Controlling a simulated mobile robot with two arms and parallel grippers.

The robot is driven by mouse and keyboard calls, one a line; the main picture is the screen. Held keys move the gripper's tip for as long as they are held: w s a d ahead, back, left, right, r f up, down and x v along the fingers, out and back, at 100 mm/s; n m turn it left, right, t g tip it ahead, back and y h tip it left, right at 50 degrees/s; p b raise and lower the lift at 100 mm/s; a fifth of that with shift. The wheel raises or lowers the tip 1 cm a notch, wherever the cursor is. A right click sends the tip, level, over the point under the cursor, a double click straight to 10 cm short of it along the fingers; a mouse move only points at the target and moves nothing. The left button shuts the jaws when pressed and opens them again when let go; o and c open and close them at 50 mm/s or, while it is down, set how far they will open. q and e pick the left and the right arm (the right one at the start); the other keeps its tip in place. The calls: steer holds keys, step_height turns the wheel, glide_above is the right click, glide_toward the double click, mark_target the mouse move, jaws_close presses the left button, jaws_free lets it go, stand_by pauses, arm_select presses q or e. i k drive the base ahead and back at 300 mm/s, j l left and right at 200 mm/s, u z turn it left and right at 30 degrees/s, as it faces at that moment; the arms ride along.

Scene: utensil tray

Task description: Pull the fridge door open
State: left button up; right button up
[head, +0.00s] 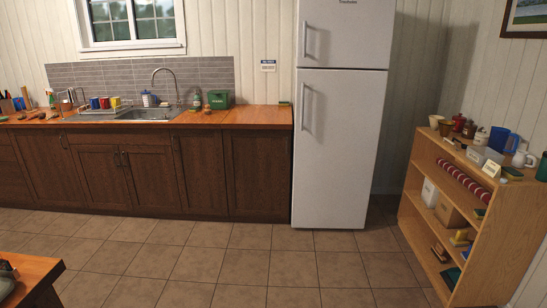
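The white fridge (336,150) stands against the back wall, right of the counter. Its large lower door (345,165) is closed, with a vertical handle (306,108) on the left side. A smaller upper door (350,35) is also closed, with its own handle (306,38) on the left. Neither of my grippers is in the head view. Nothing touches the fridge handles.
A wooden counter (240,118) with dark cabinets runs left of the fridge, holding a sink (150,114) and small items. A wooden shelf (470,215) with several objects stands at right. A table corner (30,275) shows at lower left. The tiled floor (230,265) before the fridge is clear.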

mark_target(338, 114)
steer(key=i, duration=2.1)
steer(key=i+u, duration=0.1)
steer(key=i, duration=0.45)
steer(key=i+l, duration=0.1)
steer(key=i, duration=0.45)
steer(key=i+l+u, duration=0.15)
steer(key=i, duration=0.95)
steer(key=l+u, duration=0.05)
